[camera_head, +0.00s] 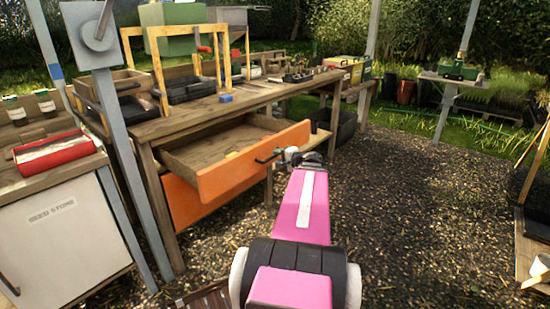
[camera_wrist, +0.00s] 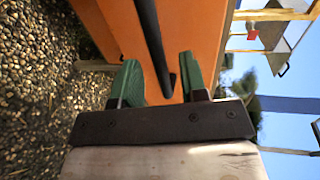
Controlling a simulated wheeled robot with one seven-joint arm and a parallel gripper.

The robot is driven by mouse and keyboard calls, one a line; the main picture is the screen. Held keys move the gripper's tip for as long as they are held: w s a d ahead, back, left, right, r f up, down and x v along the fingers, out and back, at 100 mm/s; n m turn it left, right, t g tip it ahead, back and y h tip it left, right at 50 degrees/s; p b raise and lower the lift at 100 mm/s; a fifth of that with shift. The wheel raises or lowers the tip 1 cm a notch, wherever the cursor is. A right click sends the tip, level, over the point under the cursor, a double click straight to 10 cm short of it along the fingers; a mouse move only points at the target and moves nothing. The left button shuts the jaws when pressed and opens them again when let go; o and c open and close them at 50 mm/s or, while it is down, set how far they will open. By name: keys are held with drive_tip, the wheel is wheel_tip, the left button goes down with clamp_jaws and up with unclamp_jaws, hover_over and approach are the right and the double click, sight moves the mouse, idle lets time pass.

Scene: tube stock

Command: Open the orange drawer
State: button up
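The orange drawer (camera_head: 240,172) is pulled well out of the wooden workbench, its wooden inside showing from above. Its orange front also fills much of the wrist view (camera_wrist: 110,25). A dark bar handle (camera_head: 266,157) is on the front. In the wrist view the handle (camera_wrist: 152,45) runs between the two green fingers of my gripper (camera_wrist: 158,80). The fingers stand apart, with a gap on each side of the bar, so my gripper is not clamped on it. In the head view my gripper (camera_head: 294,155) is at the handle, its fingers small and partly unclear.
A second orange front (camera_head: 184,204) sits below the open drawer. A white cabinet (camera_head: 62,243) and grey post stand left. Gravel ground (camera_head: 400,200) is clear to the right.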

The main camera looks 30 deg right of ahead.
drive_tip(key=v, duration=0.8)
drive_tip(key=shift+s, duration=0.25)
